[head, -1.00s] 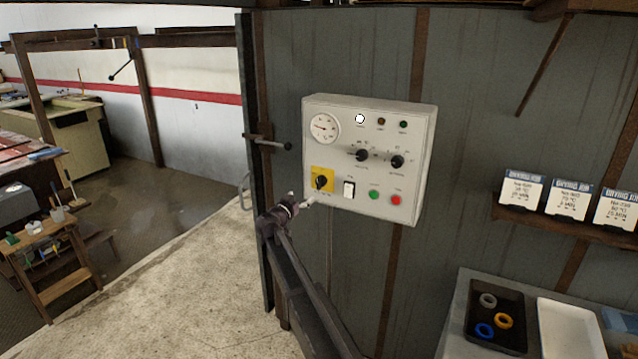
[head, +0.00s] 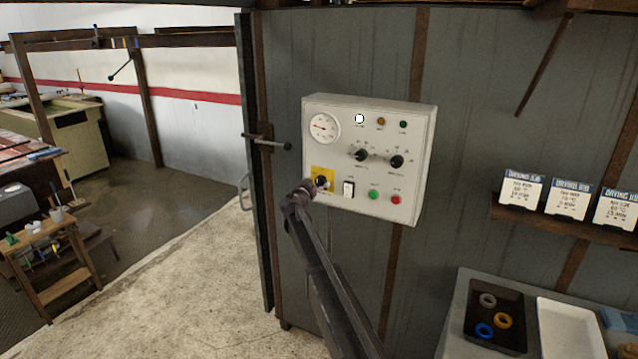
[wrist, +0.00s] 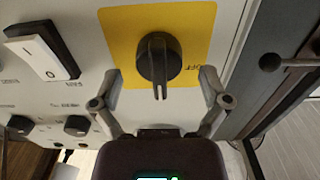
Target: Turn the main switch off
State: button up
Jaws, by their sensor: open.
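The main switch is a black rotary knob on a yellow plate at the lower left of the white control panel. In the head view the knob (head: 321,182) is partly hidden by my gripper (head: 311,187). In the wrist view the knob (wrist: 158,60) shows with its ridge pointing down in the picture, and "OFF" is printed to its right on the yellow plate (wrist: 125,40). My gripper (wrist: 160,88) is open, one finger to each side of the knob. Whether the fingers touch the panel is unclear.
The control panel (head: 367,140) also carries a gauge, lamps, two other knobs, a white rocker switch (head: 348,188), a green button (head: 373,195) and a red button (head: 396,199). A door handle (head: 272,143) sticks out left of it. A table with a black tray (head: 496,344) stands lower right.

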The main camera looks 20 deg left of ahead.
jog(key=shift+w+d, duration=0.1)
jog(key=shift+w, duration=0.35)
jog(key=c, duration=1.2)
jog(key=shift+o, duration=0.2)
